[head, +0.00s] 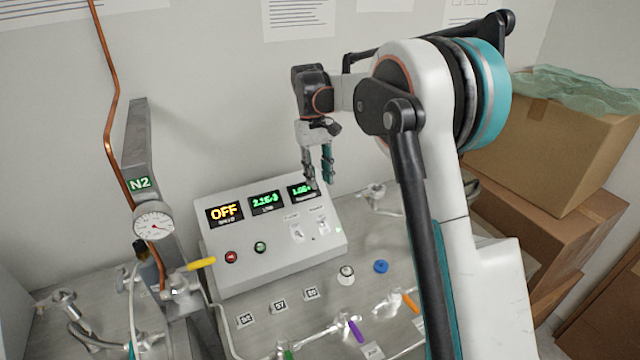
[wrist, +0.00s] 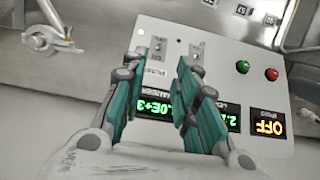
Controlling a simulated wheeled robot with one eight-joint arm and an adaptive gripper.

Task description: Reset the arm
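My gripper (head: 318,180) hangs at the end of my raised arm, in front of the right end of the control box (head: 275,272) in the head view. In the wrist view its two teal fingers (wrist: 160,65) are spread apart with nothing between them, so it is open and empty. The box shows behind the fingers, upside down in the wrist view (wrist: 215,40). Its displays read OFF (head: 225,213) and green numbers, the rightmost partly hidden by the fingers in the wrist view. I cannot tell whether the fingers touch the box; they look apart from it.
An N2 post with a gauge (head: 154,226) and a copper pipe stands at left. Valves with a yellow handle (head: 201,263), a purple handle (head: 356,331) and an orange handle (head: 410,302) sit low on the bench. Cardboard boxes (head: 560,150) are stacked at right.

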